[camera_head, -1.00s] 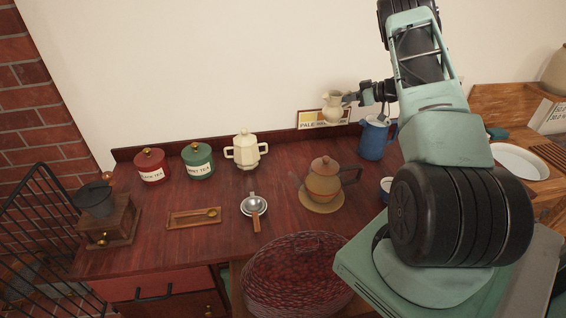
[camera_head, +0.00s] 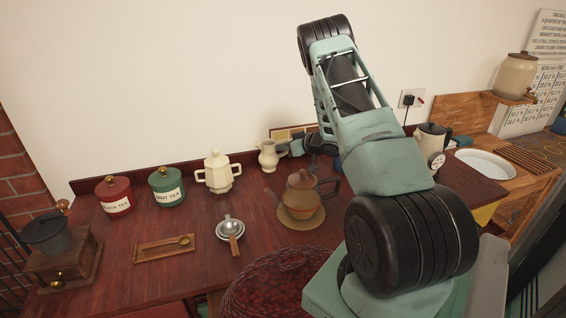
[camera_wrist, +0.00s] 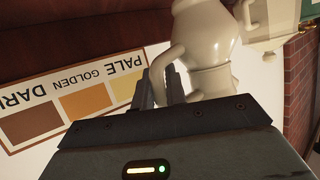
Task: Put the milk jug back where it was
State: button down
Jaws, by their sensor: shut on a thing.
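The milk jug (camera_head: 268,156) is a small cream pitcher near the back of the dark red wooden counter, right of the two-handled cream sugar pot (camera_head: 217,172). My gripper (camera_head: 288,149) reaches it from the right and is shut on its handle. In the wrist view the milk jug (camera_wrist: 205,45) appears upside down, with its handle between the fingers (camera_wrist: 170,85). I cannot tell whether its base touches the counter.
A brown teapot (camera_head: 302,193) on a round mat stands in front of the jug. Red (camera_head: 114,195) and green (camera_head: 167,186) tea canisters stand left. A tea strainer (camera_head: 230,230) lies in front. A colour card (camera_head: 290,133) leans on the wall behind. A blue jug is mostly hidden behind my arm.

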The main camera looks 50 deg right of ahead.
jog(key=shift+f+b, duration=1.05)
jog(key=shift+f, duration=0.6)
jog(key=shift+f, duration=0.2)
jog(key=c, duration=1.4)
grip_release()
jog(key=shift+c, duration=0.2)
jog(key=shift+r, duration=0.15)
jog(key=shift+s+d+r, duration=0.1)
jog(key=shift+s+r, duration=0.1)
jog(key=p+v, duration=0.3)
jog(key=v, duration=0.4)
jog(key=shift+s+f, duration=0.1)
